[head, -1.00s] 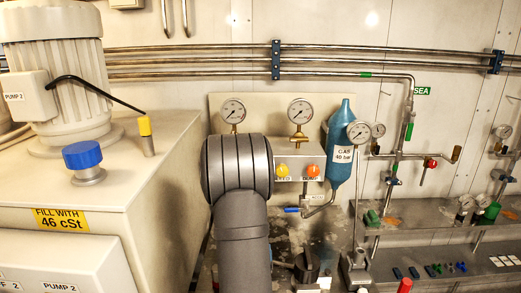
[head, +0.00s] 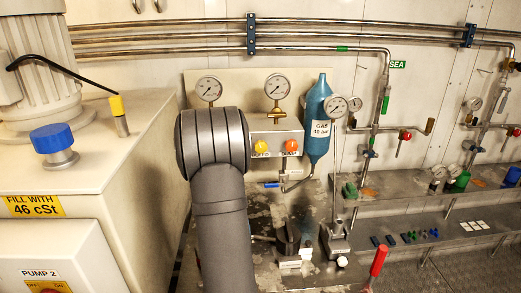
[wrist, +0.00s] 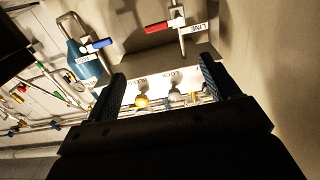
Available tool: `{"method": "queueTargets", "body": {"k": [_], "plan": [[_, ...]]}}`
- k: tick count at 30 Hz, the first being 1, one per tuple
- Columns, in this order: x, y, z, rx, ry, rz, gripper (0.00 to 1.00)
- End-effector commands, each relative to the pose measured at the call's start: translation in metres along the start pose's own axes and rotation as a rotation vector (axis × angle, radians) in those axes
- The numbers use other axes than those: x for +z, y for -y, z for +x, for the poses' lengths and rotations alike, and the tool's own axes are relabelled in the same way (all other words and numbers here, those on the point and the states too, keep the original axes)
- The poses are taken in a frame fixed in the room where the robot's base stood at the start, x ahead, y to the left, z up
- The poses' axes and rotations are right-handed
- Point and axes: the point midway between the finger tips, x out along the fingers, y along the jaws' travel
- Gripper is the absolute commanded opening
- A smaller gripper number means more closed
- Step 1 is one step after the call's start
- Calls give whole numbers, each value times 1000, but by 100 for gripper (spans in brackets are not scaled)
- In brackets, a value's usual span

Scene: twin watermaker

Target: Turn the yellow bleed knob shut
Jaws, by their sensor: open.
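A yellow-brass knob (wrist: 141,102) shows between my gripper's fingers in the wrist view, beyond the left finger, by a small label that seems to read BLEED upside down. A grey knob (wrist: 175,96) by a label like LOCK is to its right. My gripper (wrist: 162,68) is open and empty, its two dark fingers apart and touching neither knob, as far as I can tell. In the head view my grey arm hides the gripper. A yellow knob (head: 261,147) and an orange knob (head: 291,146) sit on a wall box there; I cannot tell whether either is the bleed knob.
The wrist view shows a blue lever (wrist: 97,46), a red lever (wrist: 158,27) by a LINE label, and a blue bottle (wrist: 88,64). The head view shows gauges (head: 276,86), a gas bottle (head: 318,120), a red-handled lever (head: 378,262) and a cabinet (head: 90,150) left.

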Motion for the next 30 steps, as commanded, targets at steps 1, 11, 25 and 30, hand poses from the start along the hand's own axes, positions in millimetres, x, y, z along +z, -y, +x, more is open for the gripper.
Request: {"method": "queueTargets", "body": {"k": [1, 11, 25, 30], "plan": [[-5, -2, 2, 0, -5, 4, 71], [-83, -40, 14, -29, -25, 25, 59], [-177, -101, -10, -3, -7, -90, 59], [-182, -105, -10, 2, 0, -102, 59]]}}
